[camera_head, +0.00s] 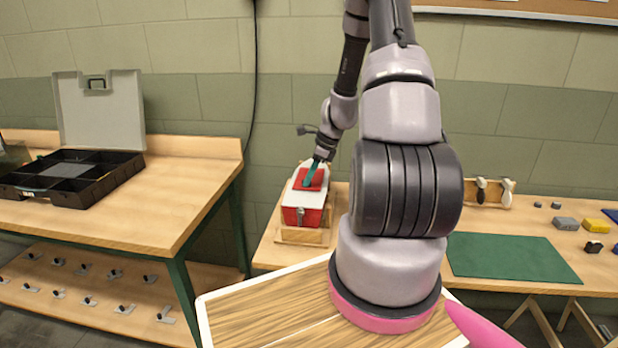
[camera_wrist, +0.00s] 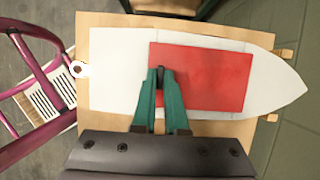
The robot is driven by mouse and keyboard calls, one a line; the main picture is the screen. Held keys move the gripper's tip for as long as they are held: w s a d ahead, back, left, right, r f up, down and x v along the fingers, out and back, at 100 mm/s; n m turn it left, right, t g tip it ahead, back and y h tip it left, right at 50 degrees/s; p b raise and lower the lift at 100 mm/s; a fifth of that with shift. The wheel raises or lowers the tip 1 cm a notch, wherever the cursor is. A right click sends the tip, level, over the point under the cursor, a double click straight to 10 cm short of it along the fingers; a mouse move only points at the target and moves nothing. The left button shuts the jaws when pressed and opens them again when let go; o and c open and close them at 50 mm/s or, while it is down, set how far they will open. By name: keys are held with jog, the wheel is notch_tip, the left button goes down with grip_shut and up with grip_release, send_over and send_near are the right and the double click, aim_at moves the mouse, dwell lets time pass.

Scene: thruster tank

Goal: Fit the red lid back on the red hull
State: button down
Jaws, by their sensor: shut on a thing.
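The red hull (camera_head: 303,216) has a white deck with a pointed bow and rests in a wooden cradle on the far bench. The deck (camera_wrist: 115,75) fills the middle of the wrist view, its bow to the right. The red lid (camera_wrist: 215,78) is a flat rectangle over the deck, and it shows in the head view (camera_head: 317,177). My gripper (camera_wrist: 160,73) is over the lid's left part, its green fingers close together on a small dark part of the lid. I cannot tell whether the lid is seated or slightly raised. My fingers hide part of it.
A black open case (camera_head: 75,182) stands on the left bench, with small parts on the shelf below. A green mat (camera_head: 515,258) and several small blocks (camera_head: 566,223) lie on the right bench. My arm hides part of the bench beside the hull.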

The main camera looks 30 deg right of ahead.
jog(key=c, duration=0.9)
grip_release()
jog(key=shift+r, duration=4)
